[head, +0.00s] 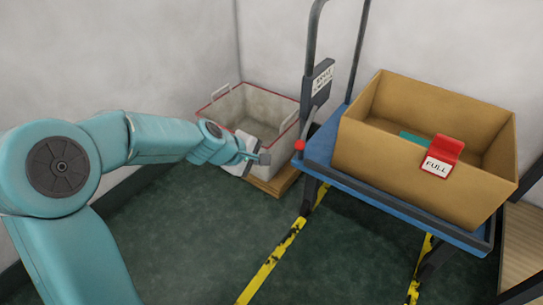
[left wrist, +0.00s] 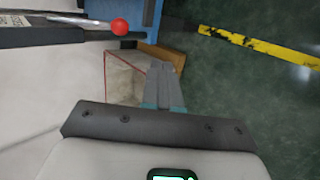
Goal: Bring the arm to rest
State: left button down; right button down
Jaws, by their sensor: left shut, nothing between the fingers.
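My left arm comes in from the left in the head view. Its gripper (head: 262,158) hangs in the air in front of the grey bin, apart from the cart. In the left wrist view the gripper's fingers (left wrist: 162,85) are together with nothing between them. My right gripper shows in neither view.
A grey bin with a red rim (head: 222,108) stands on a wooden base (head: 275,183) in the corner. To its right, a blue cart (head: 322,150) with a red-knobbed lever (head: 299,145) carries a cardboard box (head: 400,165) with a red "FULL" tag (head: 443,155). Yellow tape (head: 270,265) marks the green floor.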

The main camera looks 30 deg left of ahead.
pick_arm(q)
jog(key=shift+s+a+r, duration=0.15)
jog(key=shift+s, duration=0.4)
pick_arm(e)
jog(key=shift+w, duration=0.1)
